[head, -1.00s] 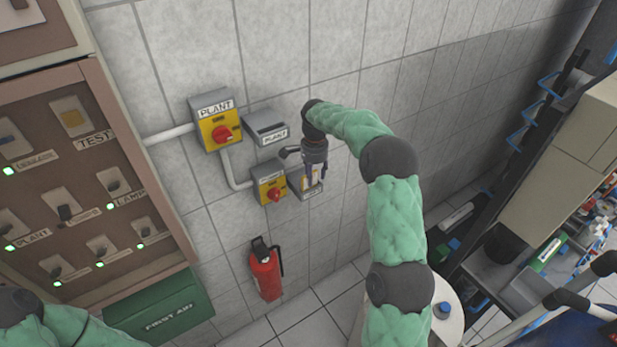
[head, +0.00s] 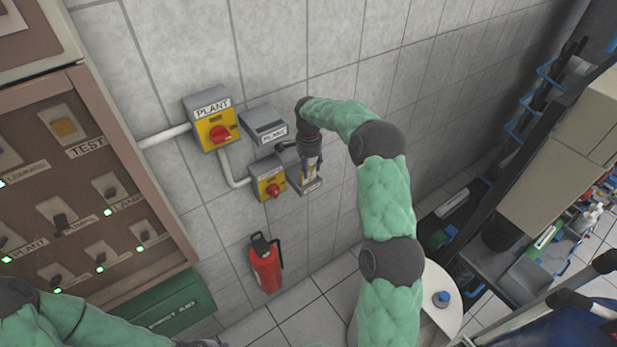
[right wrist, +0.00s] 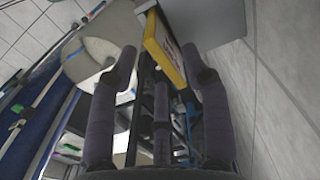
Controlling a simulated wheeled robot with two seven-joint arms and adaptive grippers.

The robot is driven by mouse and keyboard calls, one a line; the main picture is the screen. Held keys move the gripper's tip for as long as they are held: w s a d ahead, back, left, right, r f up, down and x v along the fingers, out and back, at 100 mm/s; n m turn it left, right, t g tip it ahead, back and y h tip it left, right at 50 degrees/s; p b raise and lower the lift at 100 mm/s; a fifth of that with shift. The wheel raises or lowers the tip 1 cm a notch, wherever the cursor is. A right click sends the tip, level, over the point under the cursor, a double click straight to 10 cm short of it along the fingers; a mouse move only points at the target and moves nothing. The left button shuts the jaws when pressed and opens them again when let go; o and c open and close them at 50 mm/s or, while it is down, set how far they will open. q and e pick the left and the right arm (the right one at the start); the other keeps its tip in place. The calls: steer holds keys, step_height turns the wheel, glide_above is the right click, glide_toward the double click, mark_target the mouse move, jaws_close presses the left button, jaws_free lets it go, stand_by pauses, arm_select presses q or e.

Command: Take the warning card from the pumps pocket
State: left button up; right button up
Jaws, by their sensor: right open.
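The grey pumps pocket (head: 309,188) is on the tiled wall, right of the small yellow pumps switch (head: 268,181). A card with a yellow edge (right wrist: 163,47) stands at the grey pocket (right wrist: 212,22) in the right wrist view. My right gripper (right wrist: 160,58) is open, with one finger on each side of the card's outer part. I see no clear grip on the card. In the head view my right gripper (head: 311,172) points down at the pocket and hides part of it and the card. My left arm shows at the bottom left, but its gripper is out of view.
The larger yellow plant switch (head: 211,122) and the plant pocket (head: 265,126) are just above and left. A red fire extinguisher (head: 265,266) hangs below. A switch panel (head: 120,225) stands at left. The wall to the right is bare.

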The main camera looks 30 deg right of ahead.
mark_target(309, 176)
steer(key=shift+f, duration=0.3)
steer(key=f, duration=0.1)
steer(key=f+p, duration=0.2)
steer(key=f, duration=0.1)
steer(key=shift+w+d, duration=0.1)
steer(key=shift+d, duration=0.15)
steer(key=shift+f, duration=0.3)
jaws_close()
